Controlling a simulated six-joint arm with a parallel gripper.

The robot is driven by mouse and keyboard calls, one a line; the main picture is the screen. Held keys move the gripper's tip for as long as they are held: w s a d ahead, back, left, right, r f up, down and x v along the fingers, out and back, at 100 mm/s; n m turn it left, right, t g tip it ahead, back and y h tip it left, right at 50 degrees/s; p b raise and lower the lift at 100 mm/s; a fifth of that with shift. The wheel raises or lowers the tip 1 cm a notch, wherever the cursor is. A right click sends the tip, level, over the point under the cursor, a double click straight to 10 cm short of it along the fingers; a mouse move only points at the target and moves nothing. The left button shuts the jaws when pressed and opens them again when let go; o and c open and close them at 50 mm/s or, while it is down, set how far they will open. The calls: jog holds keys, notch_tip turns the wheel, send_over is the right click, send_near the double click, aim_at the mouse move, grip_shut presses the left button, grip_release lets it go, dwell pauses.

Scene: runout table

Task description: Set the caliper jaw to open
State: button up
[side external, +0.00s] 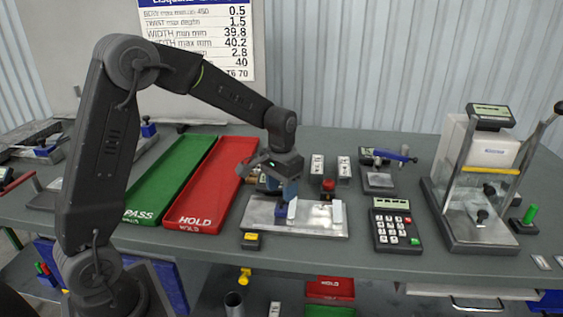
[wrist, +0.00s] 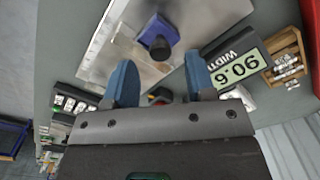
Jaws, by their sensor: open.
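The caliper fixture is a metal plate (side external: 310,229) on the table, with pale upright blocks near its left and right. A blue block (side external: 283,210) stands at its left part, beside a pale block. In the wrist view the plate (wrist: 104,45) carries a blue block (wrist: 155,30) with a dark round knob (wrist: 160,47). My gripper (side external: 281,188) is low over the plate's left part, at the blue block. In the wrist view my gripper (wrist: 161,76) has two blue fingers spread apart with nothing between them. The knob appears beyond the fingertips. Exact clearance cannot be told.
A WIDTH display (wrist: 238,67) shows upside down close to one finger. A red HOLD tray (side external: 207,190) and green PASS tray (side external: 160,185) lie left. A keypad (side external: 395,230) and a glass-sided instrument (side external: 482,185) stand right. A yellow-topped box (side external: 251,240) sits at the plate's front-left.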

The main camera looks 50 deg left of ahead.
aim_at(281, 199)
notch_tip(281, 199, up, 12)
jog(key=shift+f, duration=0.15)
dwell(0.3)
jog(key=s+d+t, duration=0.2)
jog(key=s+d, duration=0.2)
jog(key=s, duration=0.7)
jog(key=s+d+m+t, duration=0.1)
jog(key=s+d+t, duration=0.2)
jog(key=s, duration=0.8)
jog(key=shift+d+r+t, duration=0.3)
jog(key=shift+d+r, duration=0.05)
jog(key=shift+d, duration=0.15)
jog(key=shift+w, duration=0.1)
